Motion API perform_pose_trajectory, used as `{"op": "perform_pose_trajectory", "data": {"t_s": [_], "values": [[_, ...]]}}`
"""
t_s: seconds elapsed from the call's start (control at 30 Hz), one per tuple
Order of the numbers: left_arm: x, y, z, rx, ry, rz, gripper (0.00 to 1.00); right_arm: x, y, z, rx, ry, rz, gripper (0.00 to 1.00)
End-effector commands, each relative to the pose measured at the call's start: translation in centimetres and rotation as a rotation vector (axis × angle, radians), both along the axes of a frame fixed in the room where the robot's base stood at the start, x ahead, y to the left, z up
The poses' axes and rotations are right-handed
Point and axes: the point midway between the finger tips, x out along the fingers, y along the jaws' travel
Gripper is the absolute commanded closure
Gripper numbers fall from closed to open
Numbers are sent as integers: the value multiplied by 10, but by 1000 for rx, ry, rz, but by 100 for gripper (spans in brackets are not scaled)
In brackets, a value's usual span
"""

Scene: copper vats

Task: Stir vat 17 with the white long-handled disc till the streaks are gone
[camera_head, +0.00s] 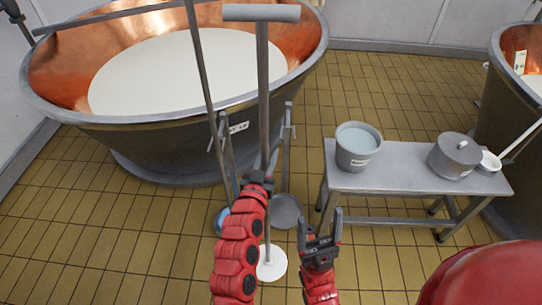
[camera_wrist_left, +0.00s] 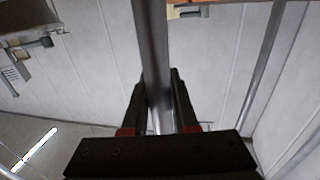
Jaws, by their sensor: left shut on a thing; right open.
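A big copper-lined vat (camera_head: 60,120) with pale liquid stands at upper left in the head view. The number on its label (camera_head: 236,127) is too small to read surely. My left gripper (camera_head: 258,182) is shut on the grey shaft of the long-handled tool (camera_head: 263,90). The tool is upright in front of the vat, its crossbar handle at the top and its white disc (camera_head: 272,263) low, near the floor. In the left wrist view the shaft (camera_wrist_left: 152,60) runs between the fingers. My right gripper (camera_head: 322,222) is open and empty, right of the tool.
A grey bench (camera_head: 400,180) at right holds a labelled bucket (camera_head: 357,150), a lidded pot (camera_head: 454,158) and a white ladle (camera_head: 490,162). A dark pole (camera_head: 204,75) slants before the vat. A grey disc (camera_head: 287,211) sits low behind the tool. Another vat (camera_head: 490,110) is cut off at right.

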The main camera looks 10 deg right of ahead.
Motion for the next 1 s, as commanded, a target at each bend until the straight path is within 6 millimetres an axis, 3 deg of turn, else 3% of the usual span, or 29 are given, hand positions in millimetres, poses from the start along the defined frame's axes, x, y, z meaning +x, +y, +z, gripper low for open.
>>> {"op": "perform_pose_trajectory", "data": {"t_s": [0.8, 1.0], "values": [[0, 2, 72, -2, -7, 2, 100, 0, 0, 46, 0, 0, 0, 25], [0, 2, 73, -2, -4, 1, 100, 0, 0, 46, 0, 0, 0, 25]]}}
